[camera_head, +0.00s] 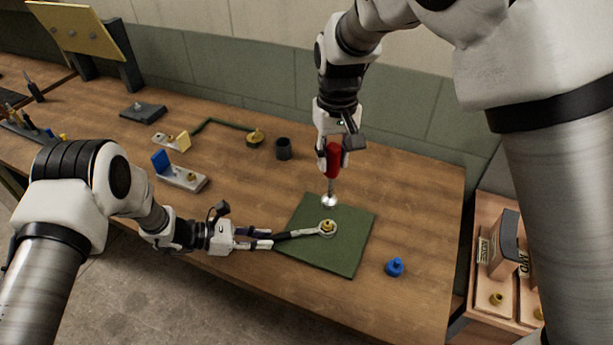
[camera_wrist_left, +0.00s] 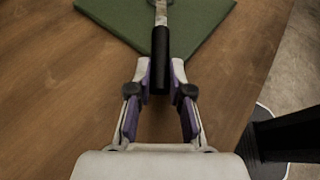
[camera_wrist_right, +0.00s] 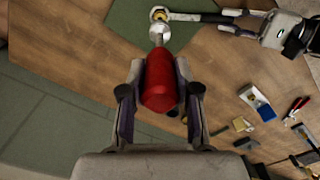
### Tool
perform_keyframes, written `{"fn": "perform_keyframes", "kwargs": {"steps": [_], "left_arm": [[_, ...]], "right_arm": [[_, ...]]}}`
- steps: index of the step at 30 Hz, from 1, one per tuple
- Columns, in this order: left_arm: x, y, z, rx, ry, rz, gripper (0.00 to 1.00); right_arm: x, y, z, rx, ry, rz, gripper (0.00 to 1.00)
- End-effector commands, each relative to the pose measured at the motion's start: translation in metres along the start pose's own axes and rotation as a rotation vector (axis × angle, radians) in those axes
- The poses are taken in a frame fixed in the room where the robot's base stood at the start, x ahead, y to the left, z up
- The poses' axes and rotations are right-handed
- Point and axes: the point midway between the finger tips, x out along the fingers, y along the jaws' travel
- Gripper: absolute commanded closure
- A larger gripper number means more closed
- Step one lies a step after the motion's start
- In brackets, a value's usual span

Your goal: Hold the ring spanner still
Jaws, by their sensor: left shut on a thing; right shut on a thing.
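The ring spanner (camera_head: 303,233) has a black handle and a metal ring end. Its ring lies around a brass fitting (camera_head: 327,227) on the green mat (camera_head: 345,255). My left gripper (camera_head: 268,240) is shut on the spanner's black handle, which also shows in the left wrist view (camera_wrist_left: 160,50). My right gripper (camera_head: 332,153) is shut on a red-handled tool (camera_head: 333,163) with a metal shaft and a round shiny end. It holds the tool upright above the mat, close to the brass fitting. In the right wrist view the red handle (camera_wrist_right: 160,85) sits between the fingers.
A blue knob-like part (camera_head: 395,267) stands right of the mat. A dark cup (camera_head: 283,149), a brass-topped round part (camera_head: 255,138) and a grey block with a blue plate (camera_head: 182,176) stand farther back and left.

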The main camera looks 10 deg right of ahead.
Motion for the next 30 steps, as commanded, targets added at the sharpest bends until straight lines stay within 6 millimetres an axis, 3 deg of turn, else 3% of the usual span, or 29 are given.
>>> {"fn": "perform_keyframes", "kwargs": {"steps": [6, 17, 30], "left_arm": [[0.000, 0.000, 0.000, 0.000, -0.001, 0.000, 1.00], [0.000, 0.000, 0.000, 0.000, -0.001, 0.000, 1.00], [0.000, 0.000, 0.000, 0.000, -0.001, 0.000, 1.00]], "right_arm": [[0.014, 0.000, 0.000, -0.212, 0.000, 0.001, 1.00], [0.019, 0.000, 0.000, -0.212, -0.001, 0.001, 1.00], [0.059, 0.000, 0.001, -0.211, -0.002, 0.001, 1.00]]}}
